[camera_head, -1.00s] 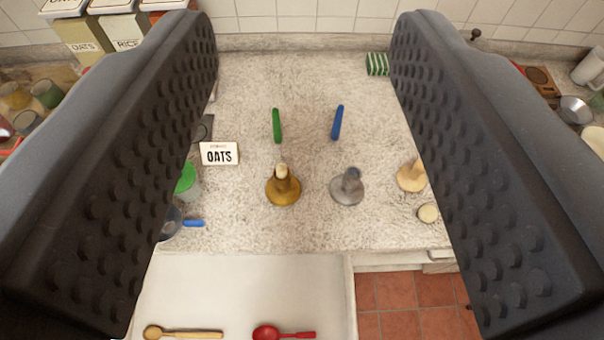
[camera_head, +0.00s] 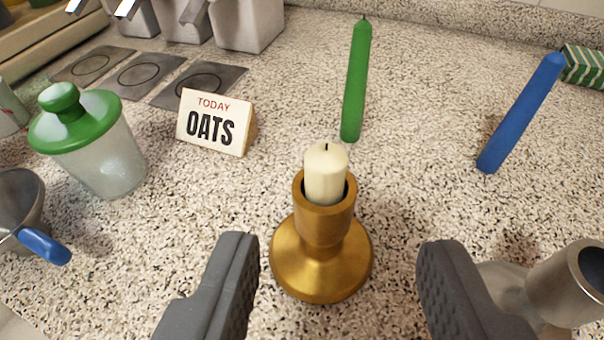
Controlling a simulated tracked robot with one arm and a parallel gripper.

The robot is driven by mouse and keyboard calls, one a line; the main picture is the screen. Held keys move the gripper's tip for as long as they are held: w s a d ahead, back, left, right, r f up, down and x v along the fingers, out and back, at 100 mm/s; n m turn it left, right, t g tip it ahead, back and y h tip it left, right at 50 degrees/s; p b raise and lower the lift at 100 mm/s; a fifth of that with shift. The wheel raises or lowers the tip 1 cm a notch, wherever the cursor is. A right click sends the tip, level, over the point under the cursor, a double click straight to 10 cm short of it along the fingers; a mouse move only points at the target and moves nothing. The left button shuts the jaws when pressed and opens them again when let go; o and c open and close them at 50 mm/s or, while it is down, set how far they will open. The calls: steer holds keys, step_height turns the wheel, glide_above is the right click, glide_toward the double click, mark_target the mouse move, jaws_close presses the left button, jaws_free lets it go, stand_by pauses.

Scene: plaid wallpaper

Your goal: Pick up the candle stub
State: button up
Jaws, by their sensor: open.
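The candle stub (camera_head: 326,175) is short, cream-coloured, with a dark wick. It stands upright in the cup of a brass candle holder (camera_head: 320,259) on the speckled counter. My gripper (camera_head: 345,255) is open and empty, its two dark fingers at the bottom of the view. The left finger shows left of the holder's base, the right finger to its right. The stub appears between and beyond the fingertips, not touched. The lower part of the stub is hidden inside the cup.
A grey metal holder (camera_head: 568,285) stands at the right, partly behind my right finger. A green candle (camera_head: 356,85) and a blue candle (camera_head: 521,113) lie behind. An OATS sign (camera_head: 215,123), green-lidded jar (camera_head: 95,145) and blue-handled scoop (camera_head: 42,246) are at the left.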

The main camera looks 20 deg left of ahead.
mark_target(326, 163)
steer(key=x, duration=0.5)
steer(key=shift+w, duration=0.25)
steer(key=x, duration=0.4)
steer(key=shift+a+r+b, duration=0.25)
steer(key=shift+a+b, duration=0.1)
steer(key=shift+w+a+f, duration=0.15)
steer(key=shift+w+f, duration=0.15)
steer(key=shift+w, duration=0.25)
jaws_close()
